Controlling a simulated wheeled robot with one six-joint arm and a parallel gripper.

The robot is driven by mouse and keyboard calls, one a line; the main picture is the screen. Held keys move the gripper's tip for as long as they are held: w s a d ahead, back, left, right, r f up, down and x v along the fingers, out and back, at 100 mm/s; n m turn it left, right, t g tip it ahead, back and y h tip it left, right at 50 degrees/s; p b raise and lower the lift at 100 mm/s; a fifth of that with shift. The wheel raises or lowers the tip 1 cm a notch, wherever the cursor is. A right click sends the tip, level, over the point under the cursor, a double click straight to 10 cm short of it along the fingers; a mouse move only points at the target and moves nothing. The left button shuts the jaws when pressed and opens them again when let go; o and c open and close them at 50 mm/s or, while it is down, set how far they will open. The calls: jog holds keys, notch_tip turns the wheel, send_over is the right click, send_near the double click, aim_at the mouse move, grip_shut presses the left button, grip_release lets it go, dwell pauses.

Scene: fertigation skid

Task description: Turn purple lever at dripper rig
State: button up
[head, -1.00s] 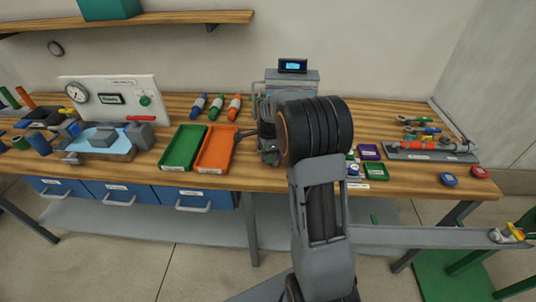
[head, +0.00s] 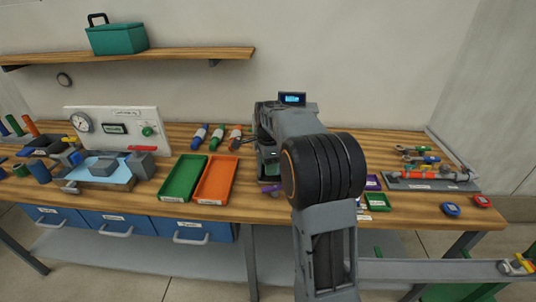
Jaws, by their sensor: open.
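The dripper rig is mostly hidden behind my arm. A small display (head: 292,98) shows above the arm, and a grey and dark body shows beside and below it. A small purple part (head: 271,189), possibly the purple lever, shows low at the rig's front, near the bench's front edge.
Green (head: 183,178) and orange (head: 214,182) trays lie left of the rig. A gauge panel (head: 112,125) and a basin with a red lever (head: 143,148) are further left. A pipe assembly (head: 430,175) is at the right. A shelf (head: 180,56) holds a teal toolbox (head: 117,38).

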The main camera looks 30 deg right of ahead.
notch_tip(320, 180, up, 4)
send_over(272, 188)
jog(key=a, duration=0.1)
jog(key=shift+w+r, duration=0.15)
jog(key=shift+w, duration=0.2)
dwell(4.6)
